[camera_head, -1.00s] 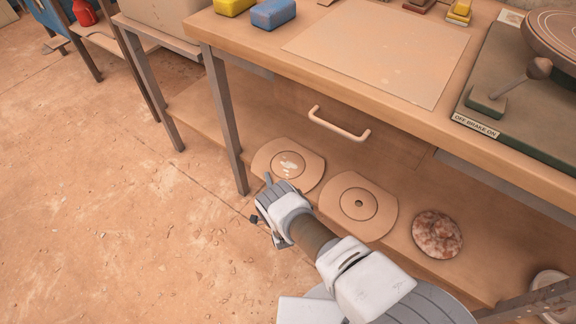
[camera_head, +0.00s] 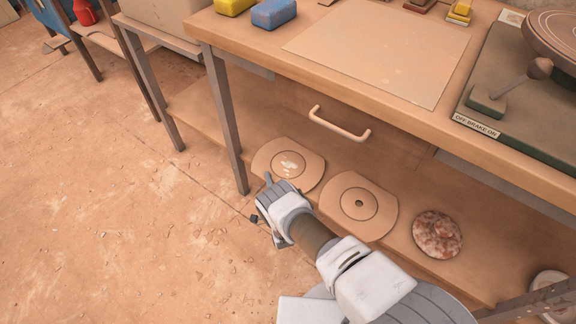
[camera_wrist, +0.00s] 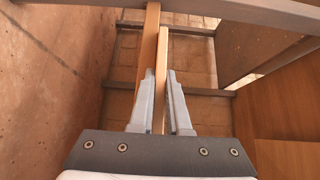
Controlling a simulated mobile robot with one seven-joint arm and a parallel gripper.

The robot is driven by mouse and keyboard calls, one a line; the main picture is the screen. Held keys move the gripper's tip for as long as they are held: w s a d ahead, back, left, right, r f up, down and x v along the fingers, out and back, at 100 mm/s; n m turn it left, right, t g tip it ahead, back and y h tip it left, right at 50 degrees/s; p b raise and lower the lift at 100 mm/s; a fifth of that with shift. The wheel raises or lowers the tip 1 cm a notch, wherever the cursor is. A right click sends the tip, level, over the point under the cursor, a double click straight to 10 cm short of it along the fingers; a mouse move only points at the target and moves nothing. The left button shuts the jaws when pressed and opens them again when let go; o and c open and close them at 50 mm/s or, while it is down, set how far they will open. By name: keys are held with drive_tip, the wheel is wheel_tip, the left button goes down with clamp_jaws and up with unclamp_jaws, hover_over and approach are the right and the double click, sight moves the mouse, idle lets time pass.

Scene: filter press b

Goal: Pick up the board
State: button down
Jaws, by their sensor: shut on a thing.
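Two flat wooden boards lie on the lower shelf, each with straight-cut sides and a ring mark. The left board (camera_head: 300,163) has white splotches in its ring; the other board (camera_head: 358,205) has a small dark centre hole. My gripper (camera_head: 266,190) is at the near edge of the left board in the head view, partly hidden by its own wrist. In the wrist view the left board appears edge-on as a thin strip (camera_wrist: 162,60) between the fingers of my gripper (camera_wrist: 161,75), which are shut on it. I cannot tell whether the board is lifted off the shelf.
The wooden lower shelf (camera_head: 212,118) runs under the table (camera_head: 240,42), with a table leg (camera_head: 226,125) just left of the board. A drawer handle (camera_head: 338,124) juts out above. A speckled round slab (camera_head: 437,233) lies to the right. The floor in front is open.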

drive_tip(key=shift+r, duration=0.2)
drive_tip(key=shift+r+p, duration=0.45)
drive_tip(key=shift+r, duration=0.05)
drive_tip(key=r+p, duration=0.2)
drive_tip(key=r, duration=0.1)
drive_tip(key=shift+s+d+r+p, duration=0.1)
drive_tip(key=shift+d+r+p, duration=0.25)
drive_tip(key=shift+r+p, duration=0.05)
drive_tip(key=s+d+r+p, duration=0.5)
drive_tip(key=d+r, duration=0.1)
drive_tip(key=d, duration=0.3)
drive_tip(key=shift+s+d, duration=0.2)
drive_tip(key=shift+s, duration=0.2)
